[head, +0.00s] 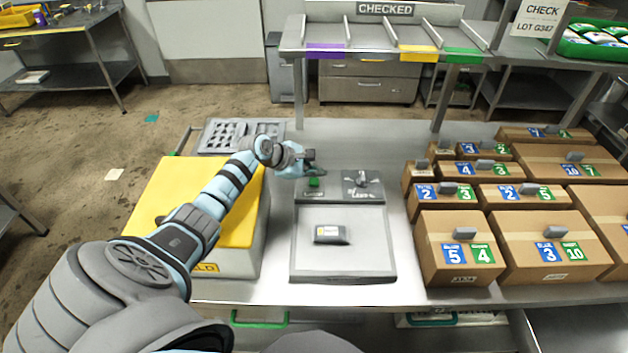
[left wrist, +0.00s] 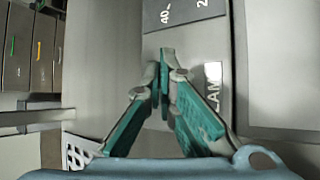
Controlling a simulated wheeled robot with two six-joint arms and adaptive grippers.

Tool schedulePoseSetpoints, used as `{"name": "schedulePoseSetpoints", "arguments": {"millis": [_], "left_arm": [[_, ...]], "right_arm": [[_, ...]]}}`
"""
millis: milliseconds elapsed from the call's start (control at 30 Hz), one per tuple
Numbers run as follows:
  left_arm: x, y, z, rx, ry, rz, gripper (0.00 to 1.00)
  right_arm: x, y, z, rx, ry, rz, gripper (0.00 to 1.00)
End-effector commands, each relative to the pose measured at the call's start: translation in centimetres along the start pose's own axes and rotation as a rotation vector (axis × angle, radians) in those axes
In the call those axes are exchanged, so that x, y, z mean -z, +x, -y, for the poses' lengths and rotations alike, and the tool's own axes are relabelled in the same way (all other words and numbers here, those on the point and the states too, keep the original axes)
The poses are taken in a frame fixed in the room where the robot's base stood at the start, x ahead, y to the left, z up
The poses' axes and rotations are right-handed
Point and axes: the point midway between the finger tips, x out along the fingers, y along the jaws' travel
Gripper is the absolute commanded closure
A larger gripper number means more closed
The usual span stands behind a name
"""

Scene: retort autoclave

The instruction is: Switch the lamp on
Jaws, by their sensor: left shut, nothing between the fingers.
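My left gripper (head: 318,172) is shut and empty, above the left part of a grey control panel (head: 337,190). My right gripper is not in view.
A grey packet (head: 331,234) lies on the flat plate (head: 345,262) in front. A yellow-lidded box (head: 165,190) stands left, under my arm. Several cartons (head: 455,225) fill the right of the table.

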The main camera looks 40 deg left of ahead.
Motion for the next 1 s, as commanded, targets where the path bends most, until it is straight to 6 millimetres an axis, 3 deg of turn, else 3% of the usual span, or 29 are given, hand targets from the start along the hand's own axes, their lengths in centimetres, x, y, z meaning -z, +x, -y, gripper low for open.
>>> {"name": "schedulePoseSetpoints", "arguments": {"millis": [1000], "left_arm": [[0.71,1.00,0.74,0.000,0.000,0.000,1.00]], "right_arm": [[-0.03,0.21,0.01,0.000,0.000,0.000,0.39]]}}
